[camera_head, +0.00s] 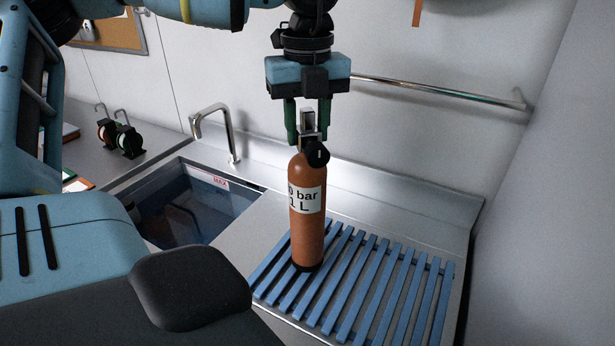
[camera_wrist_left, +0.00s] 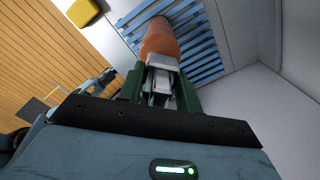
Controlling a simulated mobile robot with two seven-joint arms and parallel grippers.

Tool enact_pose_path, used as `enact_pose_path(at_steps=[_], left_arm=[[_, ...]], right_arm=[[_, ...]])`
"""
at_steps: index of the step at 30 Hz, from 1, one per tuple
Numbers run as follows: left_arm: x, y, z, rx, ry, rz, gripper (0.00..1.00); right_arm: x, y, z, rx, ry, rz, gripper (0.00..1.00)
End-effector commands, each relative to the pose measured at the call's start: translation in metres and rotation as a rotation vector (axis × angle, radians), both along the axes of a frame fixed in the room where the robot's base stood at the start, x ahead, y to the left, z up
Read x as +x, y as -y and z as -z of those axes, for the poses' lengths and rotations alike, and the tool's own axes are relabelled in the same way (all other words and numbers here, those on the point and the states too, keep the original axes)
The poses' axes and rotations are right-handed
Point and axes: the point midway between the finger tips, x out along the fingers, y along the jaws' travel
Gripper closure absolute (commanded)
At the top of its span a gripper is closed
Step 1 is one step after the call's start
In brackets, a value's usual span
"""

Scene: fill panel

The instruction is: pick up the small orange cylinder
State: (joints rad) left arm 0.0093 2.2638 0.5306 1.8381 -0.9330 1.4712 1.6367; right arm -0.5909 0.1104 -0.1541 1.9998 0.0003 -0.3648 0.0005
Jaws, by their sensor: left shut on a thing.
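The small orange cylinder (camera_head: 308,232) stands upright over the blue slatted rack in the head view, with a white label and a black gauge near its metal valve. I cannot tell whether its base touches the slats. My left gripper (camera_head: 308,135) comes down from above and is shut on the valve at the cylinder's top. In the left wrist view the orange cylinder (camera_wrist_left: 159,38) extends away beyond the fingers of my left gripper (camera_wrist_left: 160,88), and its label is not visible there.
The blue slatted rack (camera_head: 368,285) lies on the steel counter. Left of it is a sink (camera_head: 205,200) filled with water, with a tap (camera_head: 228,135) behind. A horizontal wall rail (camera_head: 440,95) runs behind the gripper. Two round dark items (camera_head: 128,141) stand farther left.

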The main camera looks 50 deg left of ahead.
Motion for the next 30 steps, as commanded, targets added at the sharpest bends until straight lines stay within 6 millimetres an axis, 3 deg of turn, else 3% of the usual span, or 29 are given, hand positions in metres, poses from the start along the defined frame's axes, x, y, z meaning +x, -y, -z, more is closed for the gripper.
enact_pose_path(at_steps=[11,30], left_arm=[[0.001,0.0,-0.01,0.0,0.01,0.0,1.0],[0.001,0.001,-0.095,-0.001,0.01,-0.001,1.0]], right_arm=[[-0.004,0.0,0.001,0.0,-0.008,0.0,0.64],[-0.012,0.0,0.009,0.0,-0.025,0.0,0.64]])
